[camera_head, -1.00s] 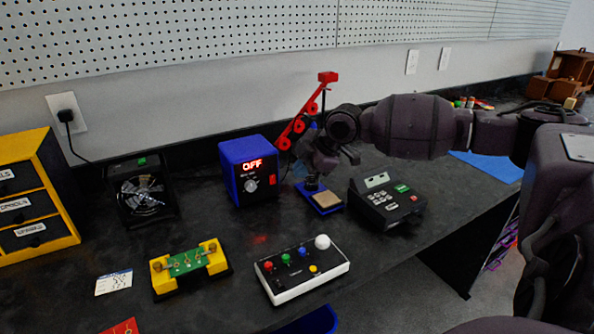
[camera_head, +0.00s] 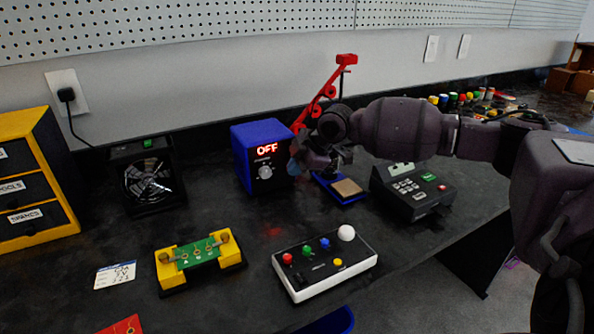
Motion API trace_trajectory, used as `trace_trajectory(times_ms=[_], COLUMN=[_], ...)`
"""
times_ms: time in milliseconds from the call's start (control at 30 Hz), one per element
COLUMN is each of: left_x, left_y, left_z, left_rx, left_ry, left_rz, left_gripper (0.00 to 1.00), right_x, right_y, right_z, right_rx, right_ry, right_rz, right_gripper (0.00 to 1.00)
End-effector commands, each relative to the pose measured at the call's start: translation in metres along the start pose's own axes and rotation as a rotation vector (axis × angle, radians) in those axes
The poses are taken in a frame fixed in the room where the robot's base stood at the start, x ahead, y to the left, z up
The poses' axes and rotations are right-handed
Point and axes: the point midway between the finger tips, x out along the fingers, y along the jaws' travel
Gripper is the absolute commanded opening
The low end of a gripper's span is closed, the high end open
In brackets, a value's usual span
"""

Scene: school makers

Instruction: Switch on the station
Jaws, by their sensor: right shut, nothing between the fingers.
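The station is a blue box (camera_head: 259,136) with a black front at the back of the bench. Its red display (camera_head: 266,150) reads OFF, and a round grey knob (camera_head: 265,172) sits below it. My right gripper (camera_head: 298,168) is shut and empty, at the right edge of the station's front. It hides part of that edge, and I cannot tell whether it touches the box. My left gripper is not in view.
A blue stand with a tan sponge (camera_head: 347,187) and a black keypad device (camera_head: 412,190) are right of the station. A black fan (camera_head: 148,182) stands left. A white button box (camera_head: 325,265) and a yellow circuit holder (camera_head: 200,259) lie in front.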

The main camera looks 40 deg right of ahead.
Motion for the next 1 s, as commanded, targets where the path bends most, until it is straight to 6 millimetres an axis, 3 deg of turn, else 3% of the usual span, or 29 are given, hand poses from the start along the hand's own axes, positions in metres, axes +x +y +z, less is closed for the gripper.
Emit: trace_trajectory(times_ms=[400,633,1000], left_x=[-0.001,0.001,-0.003], left_y=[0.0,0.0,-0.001], left_z=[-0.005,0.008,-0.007], left_rx=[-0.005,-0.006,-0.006], left_ry=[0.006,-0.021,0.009], left_rz=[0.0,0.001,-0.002], left_gripper=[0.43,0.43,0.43], right_x=[-0.001,0.002,-0.01], right_y=[0.003,0.002,0.008], right_z=[-0.001,0.0,-0.006], right_rx=[-0.015,-0.014,-0.015], right_ry=[0.011,0.007,0.009], right_rz=[0.043,0.036,0.039], right_gripper=[0.0,0.0,0.0])
